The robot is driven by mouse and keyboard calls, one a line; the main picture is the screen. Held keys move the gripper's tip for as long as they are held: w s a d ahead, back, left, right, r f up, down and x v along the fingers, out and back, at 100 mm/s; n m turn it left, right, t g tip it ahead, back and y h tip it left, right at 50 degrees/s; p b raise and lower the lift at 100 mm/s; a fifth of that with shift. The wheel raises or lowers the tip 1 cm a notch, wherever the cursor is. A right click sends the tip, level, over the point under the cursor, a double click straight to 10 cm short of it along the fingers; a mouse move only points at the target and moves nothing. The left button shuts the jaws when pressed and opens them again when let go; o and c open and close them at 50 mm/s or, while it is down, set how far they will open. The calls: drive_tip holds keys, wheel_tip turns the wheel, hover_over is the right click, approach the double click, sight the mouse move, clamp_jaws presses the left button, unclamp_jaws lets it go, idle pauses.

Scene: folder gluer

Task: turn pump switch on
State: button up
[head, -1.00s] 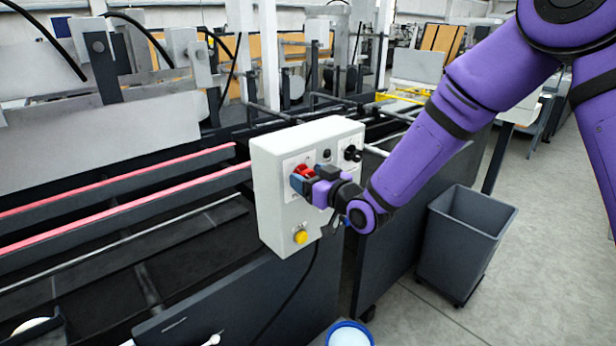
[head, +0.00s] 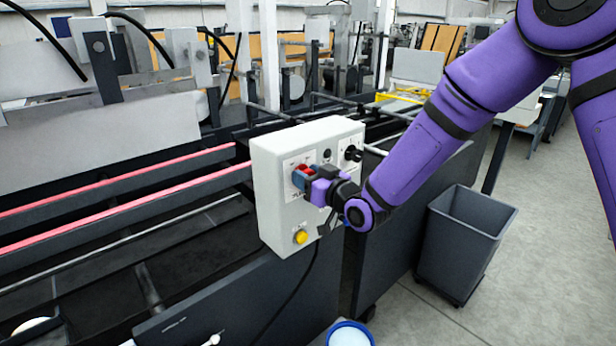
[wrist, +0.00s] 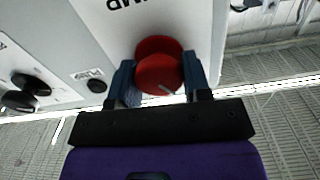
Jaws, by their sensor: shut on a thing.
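A white control box (head: 277,215) on the machine carries a red rotary knob (head: 304,168), the pump switch. In the wrist view the red knob (wrist: 157,72) has a pale pointer line, and part of a label ending in "MP" shows upside down beside it. My gripper (head: 303,179) reaches the box from the right. Its two blue fingers, also seen in the wrist view (wrist: 160,82), are shut on the knob, one on each side. The fingers partly hide the knob and its label in the head view.
A black knob (head: 353,153) and a small dark button (head: 327,155) sit right of the red knob. A yellow button (head: 301,237) is below. A grey bin (head: 460,245) stands on the floor at the right, and a white-and-blue bucket (head: 349,335) below.

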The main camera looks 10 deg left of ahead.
drive_tip(key=m, duration=0.6)
drive_tip(key=shift+w+d+m, duration=0.1)
drive_tip(key=shift+d+m, duration=0.05)
drive_tip(key=shift+m, duration=0.15)
drive_tip(key=m, duration=0.6)
drive_tip(key=shift+f, duration=0.15)
drive_tip(key=shift+m, duration=0.4)
drive_tip(key=o, duration=0.9)
drive_tip(key=v, duration=1)
drive_tip(key=shift+s+d, duration=0.25)
drive_tip(key=shift+d, duration=0.05)
